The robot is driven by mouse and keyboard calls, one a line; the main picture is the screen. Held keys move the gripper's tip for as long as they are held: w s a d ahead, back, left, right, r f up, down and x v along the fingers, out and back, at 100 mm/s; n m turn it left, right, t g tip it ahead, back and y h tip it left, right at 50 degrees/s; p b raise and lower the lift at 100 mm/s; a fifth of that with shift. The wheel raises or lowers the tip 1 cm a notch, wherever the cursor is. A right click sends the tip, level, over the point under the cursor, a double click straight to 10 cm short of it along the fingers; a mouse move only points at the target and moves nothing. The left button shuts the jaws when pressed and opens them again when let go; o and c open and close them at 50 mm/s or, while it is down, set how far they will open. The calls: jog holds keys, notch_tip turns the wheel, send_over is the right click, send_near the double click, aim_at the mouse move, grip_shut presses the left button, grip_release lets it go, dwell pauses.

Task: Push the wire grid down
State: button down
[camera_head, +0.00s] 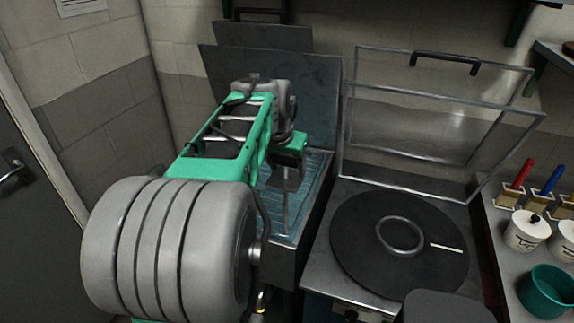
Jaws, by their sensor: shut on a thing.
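The wire grid (313,178) lies in the open, dark metal basin left of centre, with pale bluish lines showing across it. My gripper (286,185) points down into this basin from above, at the end of my green and grey arm. Its jaws are shut on a thin upright part that appears to belong to the grid. The exact contact is small and hard to make out. My arm hides the left side of the basin and much of the grid.
The basin's dark lid (315,85) stands raised behind my gripper. To the right, a hinged metal frame (432,158) with a black handle (445,62) stands open above a round black plate (352,262). White pots (524,236) and a teal bowl (545,300) stand at the right edge.

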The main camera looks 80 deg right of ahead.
aim_at(287, 222)
notch_tip(287, 222, down, 22)
jog(key=b, duration=1.4)
jog(key=shift+a, duration=0.1)
jog(key=c, duration=0.8)
grip_release()
jog(key=shift+f, duration=0.1)
jog(key=o, duration=0.4)
jog(key=shift+o, duration=0.2)
jog(key=shift+r, duration=0.2)
jog(key=v, duration=0.7)
jog(key=shift+r+p, duration=0.35)
